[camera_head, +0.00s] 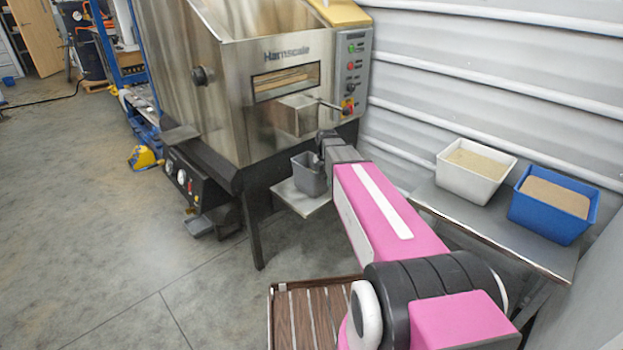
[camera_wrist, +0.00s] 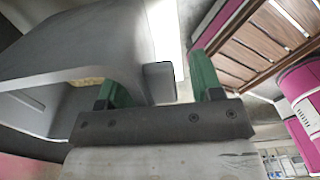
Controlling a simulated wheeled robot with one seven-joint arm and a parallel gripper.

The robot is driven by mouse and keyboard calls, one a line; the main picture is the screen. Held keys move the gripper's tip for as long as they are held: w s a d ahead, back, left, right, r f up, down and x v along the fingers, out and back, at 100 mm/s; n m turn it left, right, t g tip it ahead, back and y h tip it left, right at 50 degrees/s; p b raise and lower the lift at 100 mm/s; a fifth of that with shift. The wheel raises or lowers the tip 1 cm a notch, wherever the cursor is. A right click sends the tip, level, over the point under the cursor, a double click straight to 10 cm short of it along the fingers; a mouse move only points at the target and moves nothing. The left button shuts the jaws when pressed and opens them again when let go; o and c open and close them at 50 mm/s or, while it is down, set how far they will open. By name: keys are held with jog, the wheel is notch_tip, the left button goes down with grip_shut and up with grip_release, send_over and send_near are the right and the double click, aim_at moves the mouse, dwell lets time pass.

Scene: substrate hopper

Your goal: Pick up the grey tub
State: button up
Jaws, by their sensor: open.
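The grey tub (camera_head: 309,178) stands on a small metal shelf (camera_head: 290,199) below the hopper's outlet. In the wrist view the tub (camera_wrist: 75,40) fills the upper left, and a little tan material shows inside it. A grey block-like tab (camera_wrist: 159,82) on its side lies between the two green fingers of my gripper (camera_wrist: 160,75). My gripper is open, with one finger close to the tub's wall and the other on the far side of the tab, with a gap. In the head view my gripper (camera_head: 325,145) is at the tub's upper right, its fingers mostly hidden.
The steel hopper machine (camera_head: 225,105) stands right behind the tub, with its outlet box (camera_head: 296,115) above. A side table (camera_head: 490,235) at the right holds a white bin (camera_head: 475,172) and a blue bin (camera_head: 552,207). A slatted wooden surface (camera_head: 310,310) is at front.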

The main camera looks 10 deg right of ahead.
grip_shut()
notch_tip(320, 180, up, 10)
jog(key=shift+r, duration=0.1)
dwell(0.7)
dwell(0.4)
